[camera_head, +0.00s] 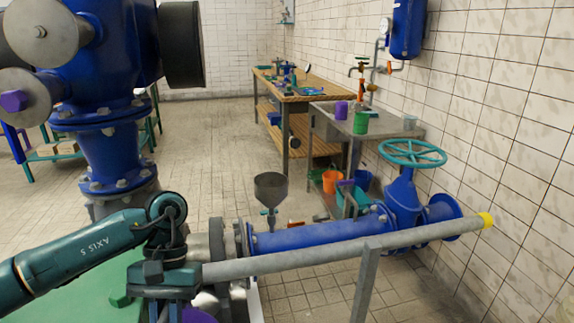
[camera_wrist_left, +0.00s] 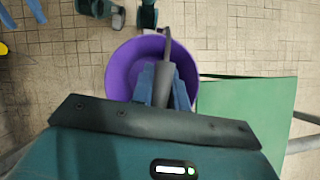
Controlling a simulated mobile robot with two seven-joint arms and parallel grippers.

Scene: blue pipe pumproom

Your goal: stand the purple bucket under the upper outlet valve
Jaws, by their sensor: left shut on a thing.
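The purple bucket (camera_wrist_left: 122,72) hangs below my left gripper (camera_wrist_left: 168,85), seen from above in the left wrist view. The gripper is shut on what looks like its dark grey handle (camera_wrist_left: 166,45). The bucket looks empty where its inside shows; the fingers hide part of it. In the head view my left gripper (camera_head: 165,285) is at the lower left, and a small purple part of the bucket (camera_head: 200,315) shows below it. Several valves are in view, including ones on the wall pipe (camera_head: 362,67); I cannot tell which is the upper outlet valve. My right gripper is out of view.
A grey rail (camera_head: 300,260) with a yellow end and a blue pipe (camera_head: 315,236) with a teal handwheel (camera_head: 412,153) cross ahead. A funnel (camera_head: 270,187) stands behind. A sink bench (camera_head: 385,133) has several containers on and under it. The tiled floor (camera_head: 215,150) at left-centre is clear.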

